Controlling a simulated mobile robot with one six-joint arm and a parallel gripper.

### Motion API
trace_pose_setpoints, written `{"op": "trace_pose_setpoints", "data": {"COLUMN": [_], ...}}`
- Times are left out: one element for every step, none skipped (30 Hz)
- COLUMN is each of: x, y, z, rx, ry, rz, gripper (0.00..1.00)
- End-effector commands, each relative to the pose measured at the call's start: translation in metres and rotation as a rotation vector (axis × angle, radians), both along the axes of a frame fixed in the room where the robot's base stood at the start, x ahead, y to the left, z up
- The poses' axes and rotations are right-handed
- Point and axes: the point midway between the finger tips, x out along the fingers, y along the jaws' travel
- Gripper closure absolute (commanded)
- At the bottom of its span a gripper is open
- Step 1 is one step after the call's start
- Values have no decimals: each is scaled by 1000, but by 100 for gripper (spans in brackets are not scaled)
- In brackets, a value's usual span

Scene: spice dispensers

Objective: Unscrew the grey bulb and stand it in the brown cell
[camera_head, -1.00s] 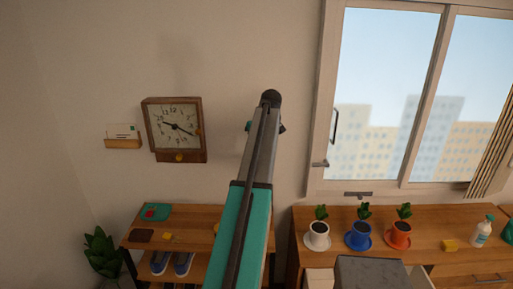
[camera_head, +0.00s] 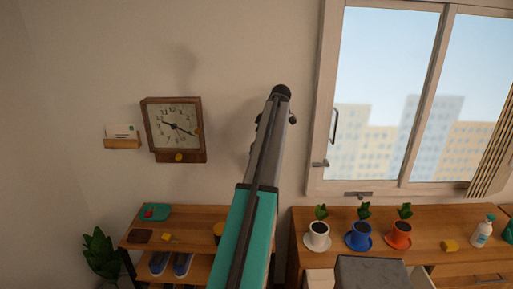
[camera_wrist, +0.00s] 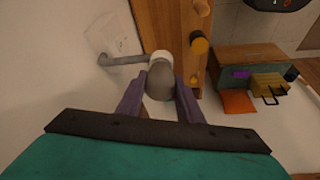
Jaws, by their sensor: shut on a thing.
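The grey bulb (camera_wrist: 161,82) is in the wrist view, between the two purple fingers of my gripper (camera_wrist: 160,90), which is shut on it. The bulb's far end meets a white socket (camera_wrist: 159,57) on a grey lamp arm (camera_wrist: 125,60) that comes out of a white wall plate (camera_wrist: 104,40). I cannot tell whether the thread is still engaged. In the head view my arm hides the gripper, bulb and lamp. I cannot make out the brown cell in either view.
A wooden board with pegs (camera_wrist: 174,20) stands close beside the bulb.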

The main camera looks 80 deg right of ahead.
Motion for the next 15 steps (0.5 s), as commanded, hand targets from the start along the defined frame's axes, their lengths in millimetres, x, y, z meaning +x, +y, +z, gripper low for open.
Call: {"op": "trace_pose_setpoints", "data": {"x": [1,1,1,1,1,1,1,1,1,1,1,1,1,1,1], "y": [-1,-1,0,0,0,0,0,0,0,0,0,-1,-1,-1,-2], "z": [0,0,0,0,0,0,0,0,0,0,0,0,0,0,0], "rx": [-2,-3,-2,-2,-2,-2,-2,-2,-2,-2,-1,-1,-1,0,0], "ry": [-3,-3,-3,-3,-3,-2,-2,-2,-2,-2,-2,-2,-2,-1,-1], "rz": [12,15,17,17,16,15,15,14,14,17,20,28,38,52,73], "gripper": [90,90,90,90,90,90,90,90,90,90,90,90,90,90,90]}}
